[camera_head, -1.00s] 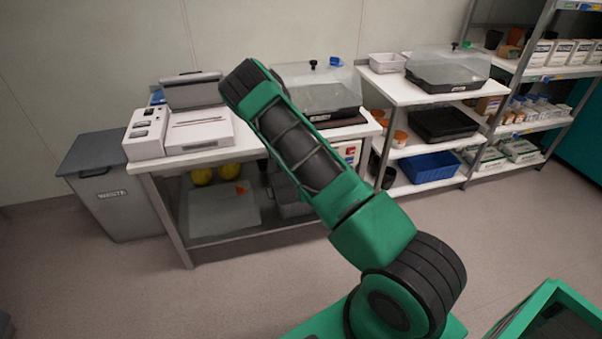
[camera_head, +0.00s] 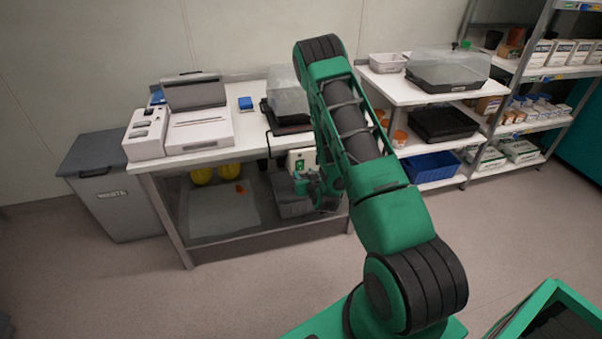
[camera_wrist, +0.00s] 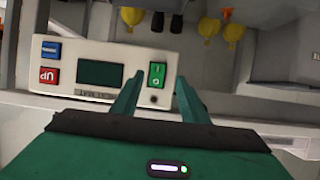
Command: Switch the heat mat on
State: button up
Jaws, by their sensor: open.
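The heat mat controller (camera_wrist: 100,67) is a pale box on the bench front, seen upside down in the wrist view, with a dark blank-looking display (camera_wrist: 100,73) and a red and a blue button. Its green rocker switch (camera_wrist: 157,75) is at the right end; I cannot tell which side is pressed. My gripper (camera_wrist: 160,80) is open and empty, its fingertips to either side of the switch; contact cannot be told. In the head view the controller (camera_head: 301,158) shows beside my arm. A dark mat (camera_head: 272,122) lies under a clear-domed tray, partly hidden by my arm.
Shelving with a domed tray (camera_head: 447,70) stands right. The floor in front is clear.

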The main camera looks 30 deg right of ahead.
aim_at(300, 168)
jog(key=shift+x, duration=2.3)
jog(key=shift+d, duration=0.2)
